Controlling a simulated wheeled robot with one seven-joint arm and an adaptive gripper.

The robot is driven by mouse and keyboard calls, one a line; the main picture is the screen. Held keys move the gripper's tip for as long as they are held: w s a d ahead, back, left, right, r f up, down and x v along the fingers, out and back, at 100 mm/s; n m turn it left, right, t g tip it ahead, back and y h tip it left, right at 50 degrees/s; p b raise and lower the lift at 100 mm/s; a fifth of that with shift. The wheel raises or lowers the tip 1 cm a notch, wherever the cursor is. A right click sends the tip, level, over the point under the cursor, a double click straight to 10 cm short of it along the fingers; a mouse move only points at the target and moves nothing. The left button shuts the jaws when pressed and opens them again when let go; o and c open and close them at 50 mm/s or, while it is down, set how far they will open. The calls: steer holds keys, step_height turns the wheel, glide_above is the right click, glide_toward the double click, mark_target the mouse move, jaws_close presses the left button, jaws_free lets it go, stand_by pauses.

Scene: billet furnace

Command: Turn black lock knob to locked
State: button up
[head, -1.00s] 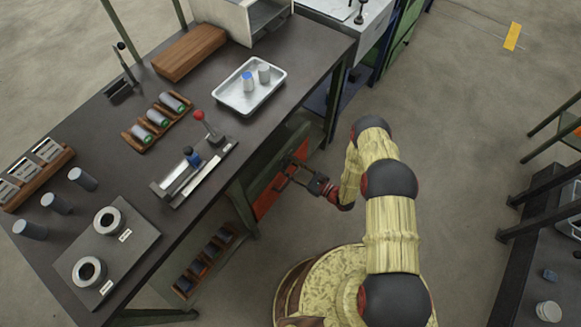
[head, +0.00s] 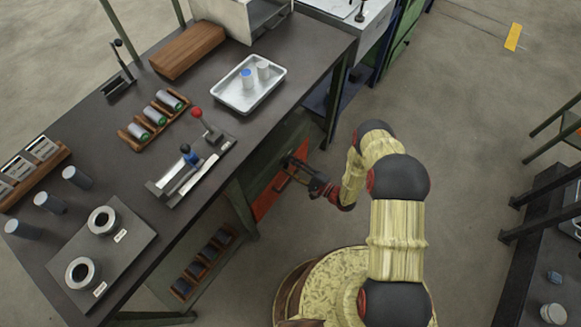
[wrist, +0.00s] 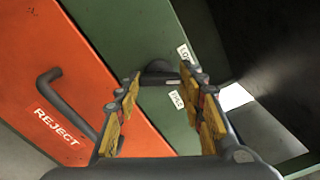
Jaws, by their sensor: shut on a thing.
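The black lock knob (wrist: 158,70) shows in the wrist view on the green frame, between and just past my fingertips. My fingers hide part of it. A LOCK label (wrist: 184,53) and a FREE label (wrist: 177,98) sit on the green frame to its right. Which label the knob points to is not clear. My gripper (wrist: 167,82) is shut on the knob, its yellow pads on either side. In the head view my gripper (head: 288,170) is at the bench front, below the top edge; the knob cannot be made out there.
An orange REJECT panel (wrist: 60,75) with a dark bar handle (wrist: 62,100) is left of the knob. The bench top (head: 290,110) above carries a metal tray (head: 262,100), a red-knobbed lever (head: 197,113) and several cylinders.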

steer(key=n+b, duration=0.1)
steer(key=n, duration=0.4)
steer(key=shift+s+n, duration=0.1)
steer(key=shift+n, duration=0.2)
stand_by(0.4)
steer(key=o, duration=1.2)
steer(key=v, duration=1.2)
